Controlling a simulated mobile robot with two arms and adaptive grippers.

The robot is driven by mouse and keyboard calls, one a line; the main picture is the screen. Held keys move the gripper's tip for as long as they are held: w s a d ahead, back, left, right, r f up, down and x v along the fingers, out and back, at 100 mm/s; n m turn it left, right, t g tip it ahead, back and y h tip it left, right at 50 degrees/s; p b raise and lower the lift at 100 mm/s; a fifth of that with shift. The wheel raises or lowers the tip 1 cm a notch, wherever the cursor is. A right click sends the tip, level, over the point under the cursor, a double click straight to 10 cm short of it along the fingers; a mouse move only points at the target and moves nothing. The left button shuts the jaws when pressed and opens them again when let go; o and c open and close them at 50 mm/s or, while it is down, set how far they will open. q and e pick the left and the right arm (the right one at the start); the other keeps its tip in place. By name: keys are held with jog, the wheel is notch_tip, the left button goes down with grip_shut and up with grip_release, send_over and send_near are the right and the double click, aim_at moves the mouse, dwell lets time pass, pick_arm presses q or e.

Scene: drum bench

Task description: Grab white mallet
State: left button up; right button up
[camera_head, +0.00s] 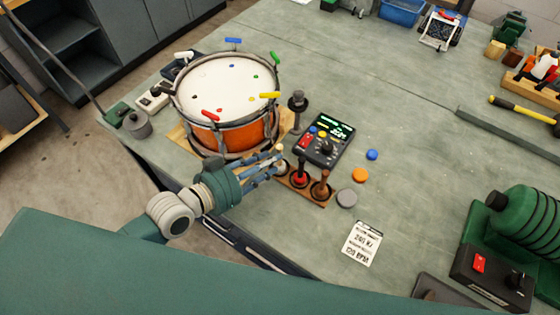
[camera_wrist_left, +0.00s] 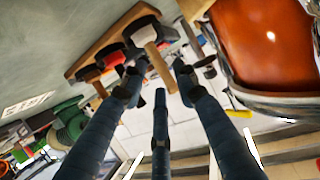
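In the left wrist view, a light wooden mallet (camera_wrist_left: 145,33), the nearest one, sits between the spread fingers of my left gripper (camera_wrist_left: 158,80). The fingers are open and do not look closed on it; contact cannot be told. A red mallet (camera_head: 301,172) and a brown mallet (camera_head: 321,187) stand beside it in the rack. My right gripper is not in view.
An orange drum (camera_head: 212,140) with coloured clamps stands just behind and left of the gripper. A control box (camera_head: 325,145) sits behind the rack. Coloured knobs (camera_head: 359,175) and a label card (camera_head: 362,243) lie to the right. The bench middle right is clear.

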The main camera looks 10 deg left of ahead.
aim_at(281, 165)
pick_arm(q)
jog(key=p+x, duration=0.1)
jog(key=x, duration=0.3)
jog(key=shift+w+d, duration=0.2)
jog(key=shift+d, duration=0.05)
jog(key=shift+w+d+f, duration=0.15)
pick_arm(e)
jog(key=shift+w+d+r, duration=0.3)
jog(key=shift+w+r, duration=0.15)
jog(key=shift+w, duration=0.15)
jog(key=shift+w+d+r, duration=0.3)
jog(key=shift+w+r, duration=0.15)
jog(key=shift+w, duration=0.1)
pick_arm(q)
jog(key=c, duration=0.7)
grip_shut()
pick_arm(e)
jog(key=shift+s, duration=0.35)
